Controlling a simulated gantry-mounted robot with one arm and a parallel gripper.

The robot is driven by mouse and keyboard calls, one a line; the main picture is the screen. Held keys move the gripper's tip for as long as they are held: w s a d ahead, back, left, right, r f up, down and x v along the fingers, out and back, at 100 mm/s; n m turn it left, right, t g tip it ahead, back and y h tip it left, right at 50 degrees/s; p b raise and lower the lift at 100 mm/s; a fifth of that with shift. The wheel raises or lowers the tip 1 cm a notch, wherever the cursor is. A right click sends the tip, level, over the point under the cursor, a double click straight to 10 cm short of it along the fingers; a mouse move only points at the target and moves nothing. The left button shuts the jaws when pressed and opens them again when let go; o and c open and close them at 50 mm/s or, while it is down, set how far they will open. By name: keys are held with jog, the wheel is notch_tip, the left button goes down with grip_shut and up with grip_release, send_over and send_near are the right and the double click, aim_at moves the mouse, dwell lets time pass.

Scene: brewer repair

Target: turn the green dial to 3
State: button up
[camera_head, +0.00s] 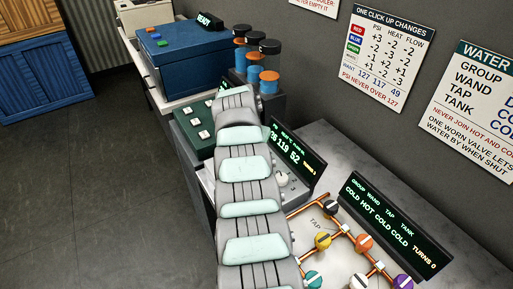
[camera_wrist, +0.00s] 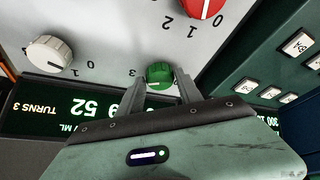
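The green dial (camera_wrist: 159,73) shows in the wrist view on a pale panel, below and left of the red dial (camera_wrist: 205,6). My gripper (camera_wrist: 160,76) has its two fingers apart, one on each side of the green dial. I cannot tell whether the fingers touch it. The dial's pointer and most of its numbers are too small or hidden to read. In the head view my arm hides the green dial and my gripper.
A white dial (camera_wrist: 49,53) sits left of the green one in the wrist view. A dark green button panel (camera_wrist: 270,75) is on the right. In the head view, a display (camera_head: 298,150) shows 119 and 52, and copper pipes with coloured valves (camera_head: 323,240) lie at the lower right.

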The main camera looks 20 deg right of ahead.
jog(key=shift+o, duration=1.3)
jog(key=shift+a+r, duration=0.1)
jog(key=shift+r, duration=0.45)
jog(key=shift+p+v, duration=0.35)
jog(key=shift+v, duration=0.6)
jog(key=v, duration=0.7)
jog(key=shift+s+r+p, duration=0.2)
jog(key=shift+r+p, duration=0.1)
jog(key=shift+r, duration=0.05)
jog(key=shift+a, duration=0.1)
